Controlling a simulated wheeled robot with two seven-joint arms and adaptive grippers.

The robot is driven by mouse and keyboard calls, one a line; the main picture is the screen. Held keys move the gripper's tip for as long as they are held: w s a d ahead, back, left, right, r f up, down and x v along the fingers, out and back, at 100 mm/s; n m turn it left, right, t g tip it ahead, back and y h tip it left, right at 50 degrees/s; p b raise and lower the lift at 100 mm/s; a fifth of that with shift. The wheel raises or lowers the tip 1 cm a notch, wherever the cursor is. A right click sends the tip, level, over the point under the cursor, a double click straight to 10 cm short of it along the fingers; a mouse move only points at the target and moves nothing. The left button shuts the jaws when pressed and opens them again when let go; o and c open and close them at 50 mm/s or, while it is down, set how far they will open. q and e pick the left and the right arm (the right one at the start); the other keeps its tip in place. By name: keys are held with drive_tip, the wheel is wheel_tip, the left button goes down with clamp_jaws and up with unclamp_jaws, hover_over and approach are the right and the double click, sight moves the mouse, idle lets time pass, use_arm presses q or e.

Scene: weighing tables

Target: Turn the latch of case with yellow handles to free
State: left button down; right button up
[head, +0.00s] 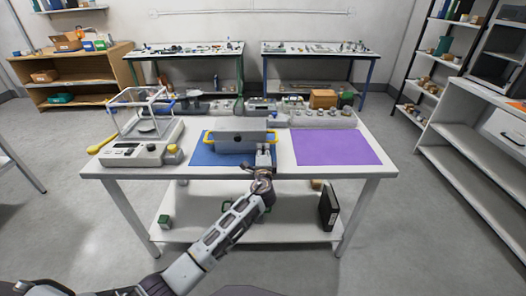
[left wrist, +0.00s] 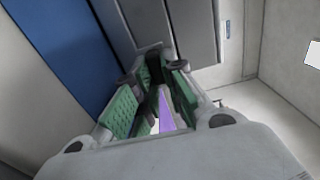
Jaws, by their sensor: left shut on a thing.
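The grey case (head: 235,140) with yellow handles stands on a blue mat (head: 199,157) in the middle of the table. One yellow handle (head: 207,138) shows at its left end and another at its right. My left gripper (head: 264,153) is at the lower right of the case's front. In the left wrist view the green-padded fingers of my left gripper (left wrist: 156,98) reach the grey case (left wrist: 195,32) and are closed on a small part at its front, which appears to be the latch. The fingers mostly hide the latch, so its angle cannot be told. My right gripper is out of view.
A purple mat (head: 335,147) lies clear to the right. A balance (head: 140,152) with a glass draft shield stands at the left. Several instruments line the table's back edge. A black binder (head: 328,207) stands on the lower shelf.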

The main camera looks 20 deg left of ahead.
use_arm(q)
drive_tip(key=c, duration=1.5)
unclamp_jaws()
drive_tip(key=shift+d, duration=0.1)
drive_tip(key=shift+s, duration=0.1)
drive_tip(key=shift+v, duration=5.9)
